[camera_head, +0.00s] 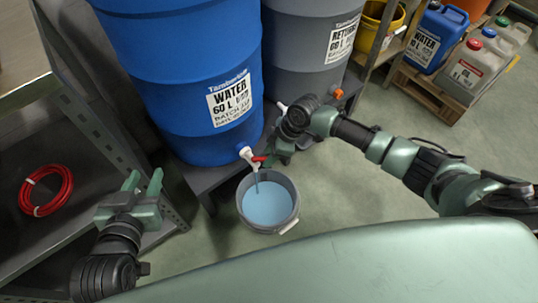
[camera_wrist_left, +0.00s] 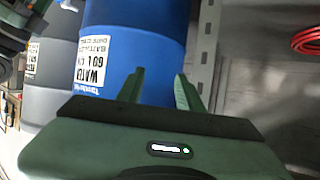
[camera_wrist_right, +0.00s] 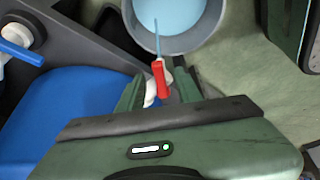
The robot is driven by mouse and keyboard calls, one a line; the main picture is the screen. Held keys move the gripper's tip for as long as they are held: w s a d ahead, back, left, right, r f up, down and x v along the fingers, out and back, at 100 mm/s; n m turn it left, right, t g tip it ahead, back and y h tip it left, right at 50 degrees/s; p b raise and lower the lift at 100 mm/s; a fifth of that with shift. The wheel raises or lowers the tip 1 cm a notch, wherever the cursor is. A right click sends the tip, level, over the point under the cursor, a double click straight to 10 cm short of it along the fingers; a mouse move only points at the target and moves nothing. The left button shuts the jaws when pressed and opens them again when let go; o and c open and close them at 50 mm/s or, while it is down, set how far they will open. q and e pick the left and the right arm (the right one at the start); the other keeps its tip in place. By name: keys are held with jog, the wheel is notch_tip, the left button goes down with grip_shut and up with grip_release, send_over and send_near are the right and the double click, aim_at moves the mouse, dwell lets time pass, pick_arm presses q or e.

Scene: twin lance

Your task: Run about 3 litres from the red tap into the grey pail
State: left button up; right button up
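The blue water barrel (camera_head: 215,80) carries a white tap with a red lever (camera_head: 259,159). A thin stream of water runs from this tap into the grey pail (camera_head: 245,218) on the floor below. Pale blue water (camera_head: 268,205) covers the pail's bottom; I see no readable scale. My right gripper (camera_head: 272,155) is at the tap. In the right wrist view its fingers (camera_wrist_right: 158,85) stand apart on either side of the red lever (camera_wrist_right: 159,78), with no clear grip on it. My left gripper (camera_head: 140,188) is open and empty, left of the pail.
A grey barrel (camera_head: 310,45) stands right of the blue one. A tap with a blue lever (camera_wrist_right: 20,48) shows in the right wrist view. A red hose coil (camera_head: 46,190) lies on the left metal shelf. Canisters (camera_head: 470,70) stand on a pallet at right. The floor right of the pail is clear.

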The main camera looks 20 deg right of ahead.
pick_arm(q)
jog(key=shift+r, duration=0.15)
pick_arm(e)
grip_shut()
pick_arm(q)
jog(key=shift+w, duration=0.1)
